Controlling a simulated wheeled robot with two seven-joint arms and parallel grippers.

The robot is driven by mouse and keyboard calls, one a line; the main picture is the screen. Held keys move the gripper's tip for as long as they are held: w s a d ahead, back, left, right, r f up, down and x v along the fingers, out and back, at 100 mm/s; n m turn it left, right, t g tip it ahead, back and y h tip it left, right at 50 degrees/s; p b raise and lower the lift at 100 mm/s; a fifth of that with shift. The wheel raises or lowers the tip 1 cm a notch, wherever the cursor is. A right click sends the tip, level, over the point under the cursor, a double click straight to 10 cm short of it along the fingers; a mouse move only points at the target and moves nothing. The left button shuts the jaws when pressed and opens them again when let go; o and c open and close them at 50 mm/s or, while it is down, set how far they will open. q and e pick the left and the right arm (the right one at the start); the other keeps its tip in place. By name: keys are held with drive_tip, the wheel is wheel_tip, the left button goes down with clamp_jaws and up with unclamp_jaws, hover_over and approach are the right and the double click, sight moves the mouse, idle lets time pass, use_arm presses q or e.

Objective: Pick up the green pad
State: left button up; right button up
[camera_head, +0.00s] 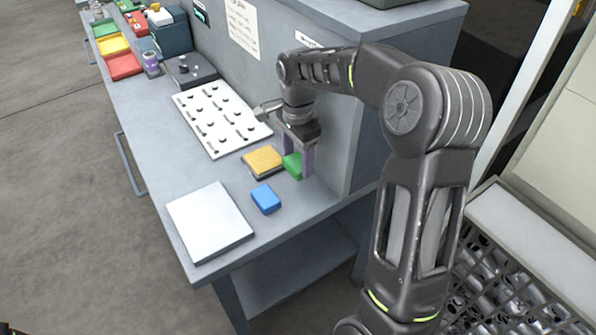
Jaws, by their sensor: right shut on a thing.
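The green pad (292,165) is at the right side of the grey workbench, close to the upright panel. My right gripper (296,163) points down over it and is shut on it, with a purple-grey finger on either side. Part of the pad is hidden by the fingers. I cannot tell whether the pad touches the bench top. My left gripper does not show.
A yellow pad (263,161) lies just left of the green one, and a blue pad (266,199) lies in front. A white plate (209,221) is at the bench's near end. A white board with pegs (218,122) lies farther back. Coloured bins (123,66) stand at the far end.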

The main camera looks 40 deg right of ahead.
drive_tip(key=a+b, duration=0.1)
drive_tip(key=a, duration=0.5)
drive_tip(key=a+b, duration=0.1)
drive_tip(key=a, duration=0.6)
drive_tip(key=a+b, duration=0.2)
drive_tip(key=a, duration=0.4)
drive_tip(key=shift+w+a+r, duration=0.2)
drive_tip(key=shift+a+r, duration=0.1)
drive_tip(key=shift+r, duration=0.05)
drive_tip(key=o, duration=0.8)
drive_tip(key=c, duration=0.7)
drive_tip(key=shift+o, duration=0.2)
